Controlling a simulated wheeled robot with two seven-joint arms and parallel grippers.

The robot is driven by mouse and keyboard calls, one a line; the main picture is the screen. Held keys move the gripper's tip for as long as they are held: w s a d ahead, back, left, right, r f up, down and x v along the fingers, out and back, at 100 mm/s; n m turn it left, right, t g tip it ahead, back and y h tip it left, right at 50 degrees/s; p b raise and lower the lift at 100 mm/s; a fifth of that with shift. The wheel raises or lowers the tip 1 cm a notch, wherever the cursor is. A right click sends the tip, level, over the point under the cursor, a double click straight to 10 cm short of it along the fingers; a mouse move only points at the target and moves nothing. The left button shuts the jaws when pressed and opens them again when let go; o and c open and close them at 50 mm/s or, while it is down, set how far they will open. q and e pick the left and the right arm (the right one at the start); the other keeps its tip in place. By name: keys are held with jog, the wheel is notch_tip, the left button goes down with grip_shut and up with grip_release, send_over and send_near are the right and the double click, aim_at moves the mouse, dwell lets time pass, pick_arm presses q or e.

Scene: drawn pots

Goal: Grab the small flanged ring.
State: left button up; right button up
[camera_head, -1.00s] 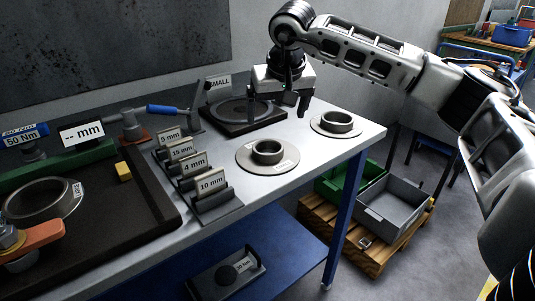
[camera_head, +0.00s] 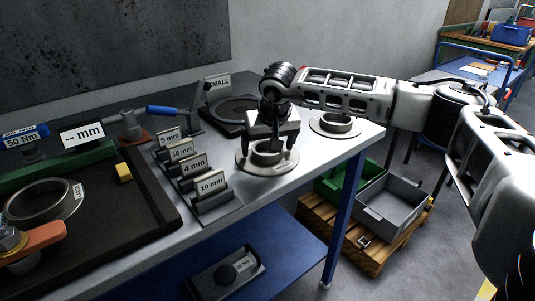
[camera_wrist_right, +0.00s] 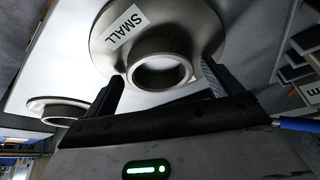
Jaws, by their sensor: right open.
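The small flanged ring (camera_head: 245,165) is a grey metal flange with a raised collar, lying flat on the workbench. In the right wrist view its flange (camera_wrist_right: 180,22) carries a label reading SMALL. My right gripper (camera_head: 268,148) is above it, pointing down, with fingers apart. In the right wrist view the open fingers (camera_wrist_right: 163,76) lie to either side of the raised collar; I cannot tell if they touch it. The gripper hides part of the ring in the head view. My left gripper is not in view.
A similar flanged ring (camera_head: 347,129) lies behind right, near the bench edge. A dark stand (camera_head: 214,117) with a SMALL sign is at the back. Cards in holders (camera_head: 211,185) stand to the left. A large ring (camera_head: 38,201) lies on a dark tray (camera_head: 95,240).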

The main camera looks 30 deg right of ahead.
jog(key=c, duration=1.6)
jog(key=shift+w+r, duration=0.1)
jog(key=shift+r, duration=0.05)
jog(key=shift+c, duration=0.4)
jog(key=shift+r, duration=0.1)
jog(key=shift+r, duration=0.6)
jog(key=s+a+r+b, duration=0.2)
jog(key=s+a+r, duration=0.5)
jog(key=s+r, duration=0.4)
jog(key=shift+s+a+r, duration=0.25)
jog(key=shift+s+a, duration=0.1)
jog(key=shift+s, duration=0.1)
